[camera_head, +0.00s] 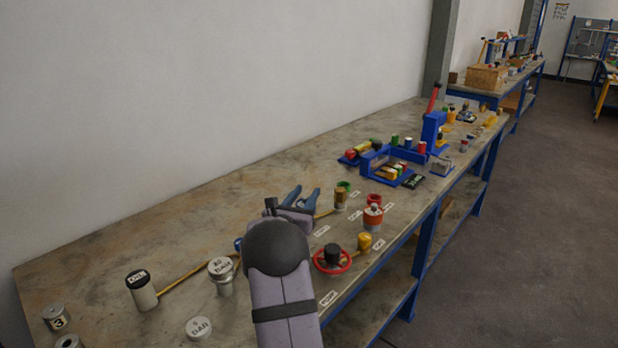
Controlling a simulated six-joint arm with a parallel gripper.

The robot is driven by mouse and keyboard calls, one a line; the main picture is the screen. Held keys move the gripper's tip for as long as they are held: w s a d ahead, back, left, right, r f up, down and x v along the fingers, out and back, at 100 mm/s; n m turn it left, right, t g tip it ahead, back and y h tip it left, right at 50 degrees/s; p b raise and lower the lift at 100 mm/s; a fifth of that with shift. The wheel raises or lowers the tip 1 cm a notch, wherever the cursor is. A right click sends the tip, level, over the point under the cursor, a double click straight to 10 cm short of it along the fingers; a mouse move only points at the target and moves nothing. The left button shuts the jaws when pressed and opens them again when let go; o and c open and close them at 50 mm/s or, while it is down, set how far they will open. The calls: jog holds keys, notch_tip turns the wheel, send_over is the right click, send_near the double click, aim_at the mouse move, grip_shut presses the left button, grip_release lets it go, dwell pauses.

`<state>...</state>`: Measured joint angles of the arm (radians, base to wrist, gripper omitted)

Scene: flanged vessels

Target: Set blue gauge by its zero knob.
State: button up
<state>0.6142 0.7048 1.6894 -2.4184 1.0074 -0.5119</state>
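My gripper (306,192) is above the middle of the bench, its two blue fingers spread apart with nothing visible between them. A small blue part (238,243) shows just left of my arm, mostly hidden behind it and the white labelled vessel. I cannot tell whether it is the blue gauge. No gauge face or zero knob can be made out. My arm covers part of the bench below the gripper.
The bench (200,215) holds a white labelled vessel (222,277), a black-topped cylinder (142,290), a red handwheel (332,262), an orange-and-white vessel (373,217) and a yellow piece (364,242). A blue rack (376,160) stands farther back. The bench's left rear is clear.

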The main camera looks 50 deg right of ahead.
jog(key=shift+s+a+f+n+t+y+p, duration=0.1)
jog(key=shift+a+f+n+t+y+p, duration=0.1)
jog(key=shift+a+f+t+y, duration=0.3)
jog(key=shift+a+f+n+t+p, duration=0.1)
jog(key=shift+a+f+n+p, duration=0.15)
jog(key=shift+f, duration=0.4)
jog(key=shift+p+x, duration=0.55)
jog(key=shift+x, duration=3.05)
grip_shut()
